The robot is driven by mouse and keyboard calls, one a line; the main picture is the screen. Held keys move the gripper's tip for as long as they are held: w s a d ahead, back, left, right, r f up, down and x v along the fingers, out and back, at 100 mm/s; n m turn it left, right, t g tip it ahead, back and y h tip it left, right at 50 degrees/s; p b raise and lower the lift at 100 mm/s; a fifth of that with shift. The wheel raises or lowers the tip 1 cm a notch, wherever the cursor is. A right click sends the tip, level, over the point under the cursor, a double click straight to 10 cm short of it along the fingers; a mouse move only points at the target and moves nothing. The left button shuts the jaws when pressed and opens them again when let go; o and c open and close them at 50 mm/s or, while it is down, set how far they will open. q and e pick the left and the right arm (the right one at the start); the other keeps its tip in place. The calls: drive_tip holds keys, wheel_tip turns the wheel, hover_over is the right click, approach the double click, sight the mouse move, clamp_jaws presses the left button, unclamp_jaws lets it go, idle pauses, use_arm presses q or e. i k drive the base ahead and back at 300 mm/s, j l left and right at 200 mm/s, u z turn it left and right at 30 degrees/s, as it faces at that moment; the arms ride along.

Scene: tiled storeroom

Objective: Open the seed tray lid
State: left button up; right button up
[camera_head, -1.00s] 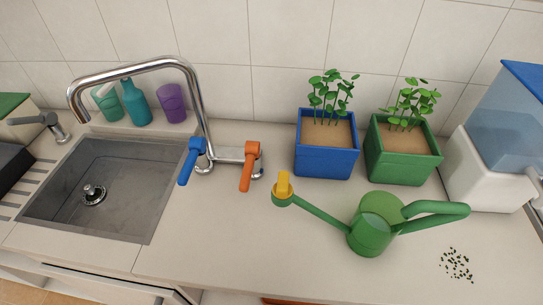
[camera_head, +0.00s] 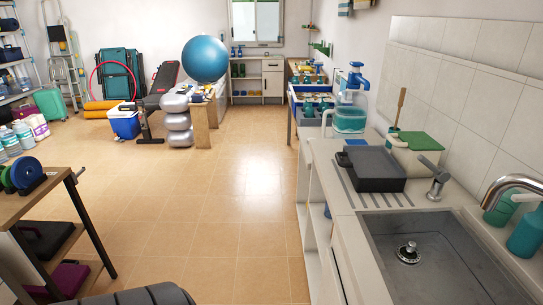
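I cannot pick out a seed tray with a lid for certain in this view. Neither of my grippers is in view.
The sink (camera_head: 437,255) is at the lower right. A cream container with a green top (camera_head: 416,152) stands behind the dark box. A table with dumbbells (camera_head: 24,176) is at the left. Open tiled floor (camera_head: 215,205) lies between. A blue ball (camera_head: 205,59) and bench are farther back.

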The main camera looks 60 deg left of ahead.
sight(338, 155)
drive_tip(key=u, duration=1.35)
drive_tip(key=i+j+z, duration=0.25)
drive_tip(key=i+j, duration=0.4)
drive_tip(key=i+j+z, duration=0.3)
drive_tip(key=i+j, duration=0.4)
drive_tip(key=j, duration=0.15)
